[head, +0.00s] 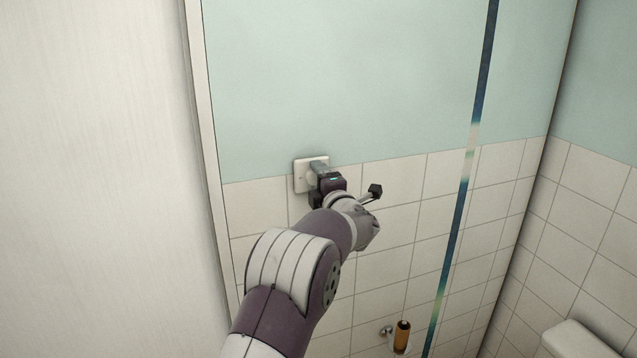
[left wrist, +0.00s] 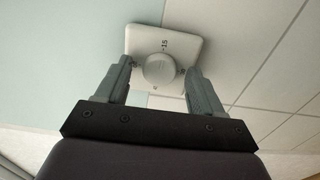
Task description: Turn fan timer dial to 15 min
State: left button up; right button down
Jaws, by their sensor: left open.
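The fan timer is a white square plate (head: 299,178) on the wall, at the top edge of the tiles. Its round pale dial (left wrist: 159,69) shows in the left wrist view, with a mark and "15" printed on the plate (left wrist: 140,38) beside it. My left gripper (head: 318,170) is at the plate and hides part of the dial in the head view. In the left wrist view its two fingers (left wrist: 157,80) are open, one on each side of the dial. I cannot tell whether they touch it. The dial's pointer is not clear. My right gripper is not in view.
A white door or panel edge (head: 198,120) stands close on the left. A tall dark blue strip (head: 465,185) runs down the wall to the right. An amber-coloured holder (head: 402,335) is low on the wall, and a white cistern (head: 580,343) is at the lower right.

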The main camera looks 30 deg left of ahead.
pick_arm(q)
jog(key=shift+s+d+f, duration=0.1)
jog(key=shift+s, duration=0.05)
jog(key=b+v, duration=0.5)
jog(key=v, duration=0.7)
jog(key=shift+d, duration=0.2)
